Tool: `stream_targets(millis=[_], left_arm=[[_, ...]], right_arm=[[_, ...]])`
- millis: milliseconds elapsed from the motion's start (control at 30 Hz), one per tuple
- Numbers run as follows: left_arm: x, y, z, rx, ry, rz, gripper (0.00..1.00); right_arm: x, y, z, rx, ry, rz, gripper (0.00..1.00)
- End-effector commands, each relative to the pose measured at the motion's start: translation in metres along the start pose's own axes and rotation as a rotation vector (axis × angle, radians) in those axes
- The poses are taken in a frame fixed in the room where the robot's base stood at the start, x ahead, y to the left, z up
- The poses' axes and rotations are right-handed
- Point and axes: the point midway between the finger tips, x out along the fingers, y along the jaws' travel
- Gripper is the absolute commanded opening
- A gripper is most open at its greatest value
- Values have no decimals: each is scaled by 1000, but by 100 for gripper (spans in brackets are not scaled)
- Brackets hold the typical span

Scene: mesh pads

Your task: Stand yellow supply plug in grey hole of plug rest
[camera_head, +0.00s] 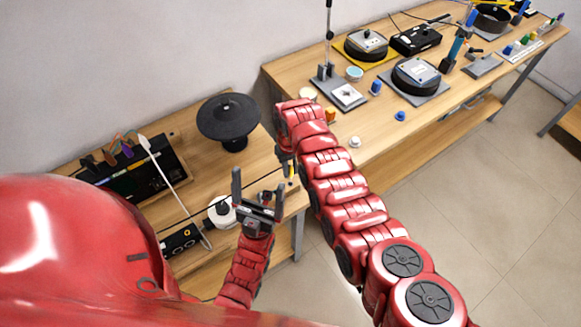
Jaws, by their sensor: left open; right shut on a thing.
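My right gripper (289,167) points down over the right end of the left table and is shut on a small yellow piece, which looks like the yellow supply plug (291,174). Only a sliver of the plug shows, so its tilt is hard to tell. My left gripper (258,190) is open, its two dark fingers pointing up, just left of and nearer than the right gripper.
A black round pad on a stand (230,117) rises behind the grippers. A white round device (222,212) with cables and a black rack (135,175) stand to the left. The right table holds an orange block (331,114), a blue knob (400,116) and a white knob (355,141).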

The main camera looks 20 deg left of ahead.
Motion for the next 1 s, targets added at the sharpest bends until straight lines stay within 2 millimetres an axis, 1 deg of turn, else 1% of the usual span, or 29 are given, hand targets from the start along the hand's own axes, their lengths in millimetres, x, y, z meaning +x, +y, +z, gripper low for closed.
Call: stream_targets(millis=[33,200,1000], left_arm=[[-7,0,1,0,0,0,92],[-12,1,2,0,0,0,92],[-14,1,2,0,0,0,92]], right_arm=[[8,0,0,0,0,0,0],[14,0,0,0,1,0,0],[14,-1,0,-1,2,0,0]])
